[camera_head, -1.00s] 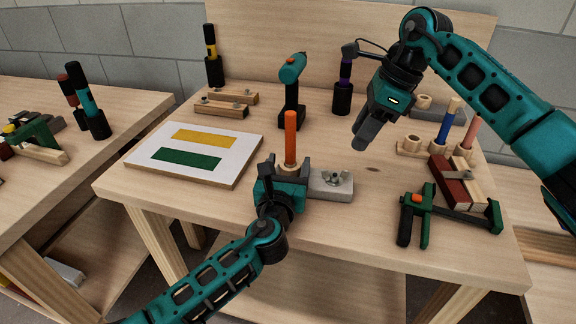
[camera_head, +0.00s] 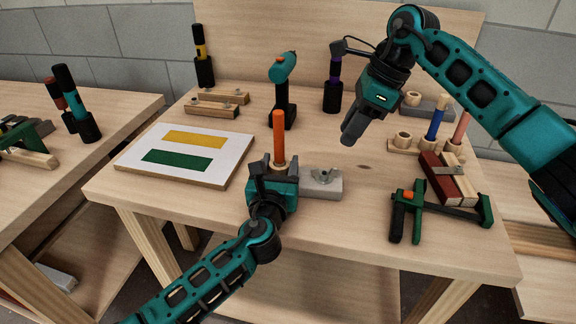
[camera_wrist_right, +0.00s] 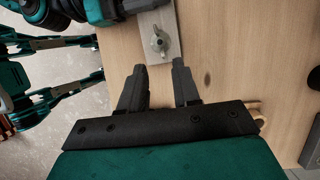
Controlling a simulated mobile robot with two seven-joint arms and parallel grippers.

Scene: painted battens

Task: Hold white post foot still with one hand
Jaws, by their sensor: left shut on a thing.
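The white post foot (camera_head: 326,186) is a pale grey-white block with a wing nut on top, lying flat near the bench's front middle. My right gripper (camera_head: 350,138) hangs above the bench, behind and right of the foot, empty. In the right wrist view its fingers (camera_wrist_right: 159,88) are apart, with the foot (camera_wrist_right: 155,35) beyond them.
A white board with yellow and green bars (camera_head: 185,155) lies left. A teal driver (camera_head: 283,88) stands behind. A green clamp (camera_head: 440,208) and a red batten (camera_head: 436,178) lie right. Bare bench lies between foot and clamp.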

